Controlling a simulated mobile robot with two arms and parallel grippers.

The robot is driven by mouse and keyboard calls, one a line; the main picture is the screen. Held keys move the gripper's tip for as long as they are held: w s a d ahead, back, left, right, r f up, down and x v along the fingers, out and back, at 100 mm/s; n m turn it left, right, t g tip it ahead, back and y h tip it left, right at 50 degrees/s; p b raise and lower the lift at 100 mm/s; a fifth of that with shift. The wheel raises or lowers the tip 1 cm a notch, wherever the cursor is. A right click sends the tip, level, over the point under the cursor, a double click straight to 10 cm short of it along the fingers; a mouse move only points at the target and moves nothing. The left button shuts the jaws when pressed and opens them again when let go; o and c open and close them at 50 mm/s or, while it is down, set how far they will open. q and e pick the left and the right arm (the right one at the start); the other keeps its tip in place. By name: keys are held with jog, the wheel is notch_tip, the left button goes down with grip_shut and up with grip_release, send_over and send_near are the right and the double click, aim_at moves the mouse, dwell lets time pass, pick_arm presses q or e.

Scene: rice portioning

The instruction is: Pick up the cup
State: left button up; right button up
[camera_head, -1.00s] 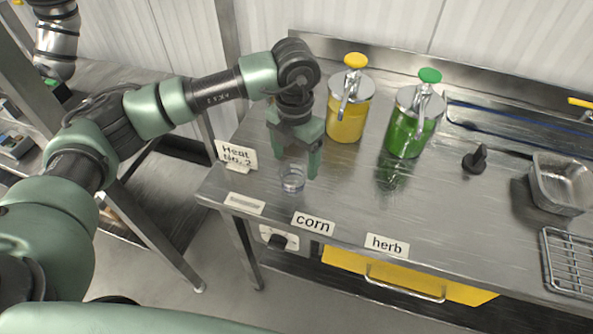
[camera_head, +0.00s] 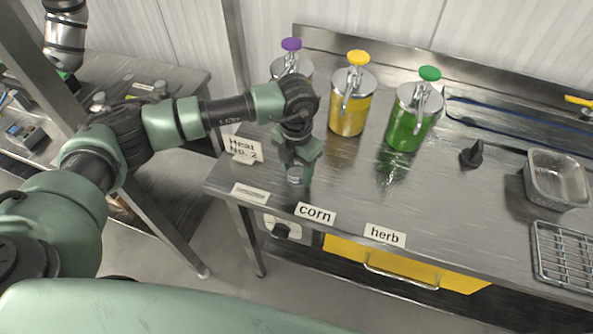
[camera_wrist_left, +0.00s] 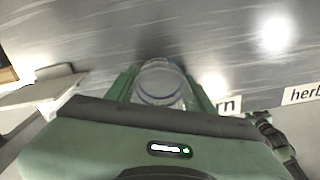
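The small clear cup (camera_head: 294,179) stands upright on the steel counter, near its front left corner. My left gripper (camera_head: 297,172) is lowered around it, with one green finger on each side. In the left wrist view, the cup (camera_wrist_left: 161,82) sits between the two fingers (camera_wrist_left: 162,88), its round rim facing the camera. The fingers are apart and close to the cup wall, but I cannot tell whether they touch it. Part of the cup is hidden by the fingers. My right gripper is not in view.
Yellow (camera_head: 350,105), green (camera_head: 408,125) and purple-topped (camera_head: 291,65) pump dispensers stand behind. A folded label card (camera_head: 242,150) stands left of the gripper. The "corn" (camera_head: 315,214) and "herb" (camera_head: 385,235) labels mark the front edge. A steel pan (camera_head: 557,178) is at right.

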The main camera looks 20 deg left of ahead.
pick_arm(q)
jog(key=shift+c, duration=0.7)
jog(key=shift+r, duration=0.15)
jog(key=shift+r, duration=0.2)
notch_tip(320, 180, up, 18)
jog(key=b, duration=0.5)
jog(key=s+a+f+m, duration=0.2)
jog(key=s+m, duration=0.3)
jog(key=m, duration=1)
jog(key=s+a+f+m, duration=0.2)
jog(key=s+m, duration=0.3)
jog(key=m, duration=1.1)
jog(key=shift+a+f+m, duration=0.15)
jog(key=shift+f+m, duration=0.15)
jog(key=shift+f, duration=0.45)
jog(key=shift+w, duration=0.15)
